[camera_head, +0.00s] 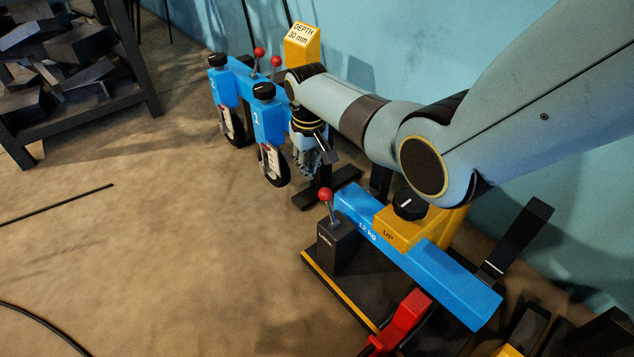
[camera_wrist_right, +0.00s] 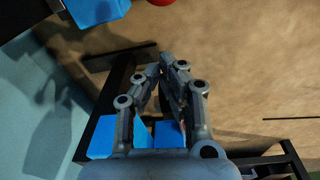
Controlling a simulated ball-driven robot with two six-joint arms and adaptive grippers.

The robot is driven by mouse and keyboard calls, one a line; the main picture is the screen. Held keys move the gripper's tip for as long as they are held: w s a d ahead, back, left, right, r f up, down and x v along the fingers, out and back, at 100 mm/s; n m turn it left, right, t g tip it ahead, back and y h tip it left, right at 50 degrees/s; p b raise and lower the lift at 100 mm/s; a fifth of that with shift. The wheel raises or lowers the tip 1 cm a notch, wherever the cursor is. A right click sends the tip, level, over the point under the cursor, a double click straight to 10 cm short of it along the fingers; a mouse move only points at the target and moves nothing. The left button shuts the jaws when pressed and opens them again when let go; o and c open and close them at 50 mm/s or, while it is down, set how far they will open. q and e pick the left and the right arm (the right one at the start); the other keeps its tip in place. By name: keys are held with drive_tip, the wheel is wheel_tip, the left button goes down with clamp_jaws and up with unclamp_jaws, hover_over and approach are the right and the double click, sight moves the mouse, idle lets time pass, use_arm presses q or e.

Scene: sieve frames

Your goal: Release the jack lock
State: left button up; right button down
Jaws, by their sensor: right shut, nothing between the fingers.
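In the head view a dark box (camera_head: 340,247) with small, hard-to-read white lettering carries a short lever with a red ball knob (camera_head: 325,194). A red ball (camera_wrist_right: 160,2) is cut by the top edge there, beyond the fingertips. My left gripper is out of view.
A blue wheeled frame (camera_head: 268,122) with black knobs and red-knobbed levers stands behind my right gripper. A yellow block (camera_head: 301,46) reads "DEPTH 30 mm". A red part (camera_head: 405,319) lies at the front. A dark shelf (camera_head: 80,90) holds scrap. The floor at left is mostly free.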

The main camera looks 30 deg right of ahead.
sight(329, 207)
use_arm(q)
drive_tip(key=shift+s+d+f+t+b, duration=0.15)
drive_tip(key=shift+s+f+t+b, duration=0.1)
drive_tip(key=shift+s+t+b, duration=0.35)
use_arm(e)
drive_tip(key=shift+s+a+f, duration=0.1)
drive_tip(key=shift+s+f, duration=0.05)
drive_tip(key=shift+s, duration=0.8)
drive_tip(key=shift+s+f, duration=0.1)
drive_tip(key=shift+s, duration=0.85)
use_arm(q)
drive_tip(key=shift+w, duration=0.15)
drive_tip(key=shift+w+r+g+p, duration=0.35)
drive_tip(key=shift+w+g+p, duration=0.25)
drive_tip(key=shift+p, duration=0.25)
use_arm(e)
drive_tip(key=shift+s+r+t, duration=0.25)
drive_tip(key=shift+t, duration=0.15)
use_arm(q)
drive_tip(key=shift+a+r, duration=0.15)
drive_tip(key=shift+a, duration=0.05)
